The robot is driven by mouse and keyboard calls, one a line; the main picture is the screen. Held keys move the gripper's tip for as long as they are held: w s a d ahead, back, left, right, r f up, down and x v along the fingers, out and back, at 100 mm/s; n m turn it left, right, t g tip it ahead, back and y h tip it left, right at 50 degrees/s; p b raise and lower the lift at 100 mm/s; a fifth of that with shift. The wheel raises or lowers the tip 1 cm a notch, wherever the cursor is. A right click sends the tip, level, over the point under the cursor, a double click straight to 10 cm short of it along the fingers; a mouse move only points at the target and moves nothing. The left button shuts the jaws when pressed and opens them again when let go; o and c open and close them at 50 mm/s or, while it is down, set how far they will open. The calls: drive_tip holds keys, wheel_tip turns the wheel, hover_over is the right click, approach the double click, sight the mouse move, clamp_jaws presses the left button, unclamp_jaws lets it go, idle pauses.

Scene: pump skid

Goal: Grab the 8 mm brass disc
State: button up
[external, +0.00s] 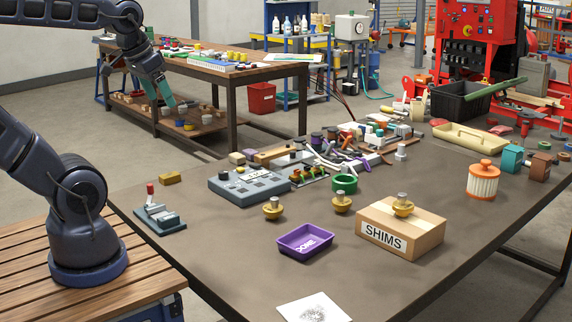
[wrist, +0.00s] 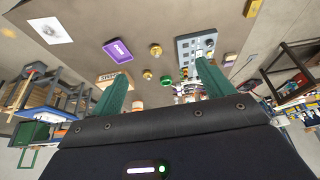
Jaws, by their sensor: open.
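Three brass discs with upright stems show in the external view. One (external: 272,209) stands left of the purple tray, one (external: 341,204) stands behind it, and one (external: 403,207) sits on the SHIMS box (external: 385,240). No size marking is readable, so I cannot tell which is 8 mm. Two brass pieces (wrist: 155,50) (wrist: 148,74) show in the wrist view. My gripper (external: 163,106) is raised at the upper left, far from the discs. Its green fingers (wrist: 165,72) are spread apart and empty.
The purple tray (external: 305,242) marked DONE lies on the bench near the discs. Behind them are a grey control box (external: 248,184), a green ring (external: 345,183) and crowded parts. An orange-white filter (external: 483,182) stands right. The bench front is mostly clear around a paper (external: 313,308).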

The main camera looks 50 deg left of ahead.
drive_tip(key=w+d+r+m+g, duration=0.1)
drive_tip(key=w+d, duration=0.1)
drive_tip(key=w, duration=1.3)
drive_tip(key=m+g, duration=0.2)
drive_tip(key=g, duration=0.2)
hover_over(342, 192)
wheel_tip(342, 192, down, 27)
drive_tip(key=shift+w, duration=0.15)
drive_tip(key=shift+w+d+f+m, duration=0.2)
drive_tip(key=shift+f+m, duration=0.1)
drive_tip(key=shift+f, duration=0.2)
wheel_tip(342, 192, down, 5)
drive_tip(key=shift+s+f, duration=0.1)
drive_tip(key=shift+f, duration=0.1)
drive_tip(key=shift+s+a+f, duration=0.1)
drive_tip(key=shift+f, duration=1.2)
drive_tip(key=shift+s+a+f, duration=0.1)
drive_tip(key=shift+f, duration=1.15)
drive_tip(key=shift+c, duration=0.4)
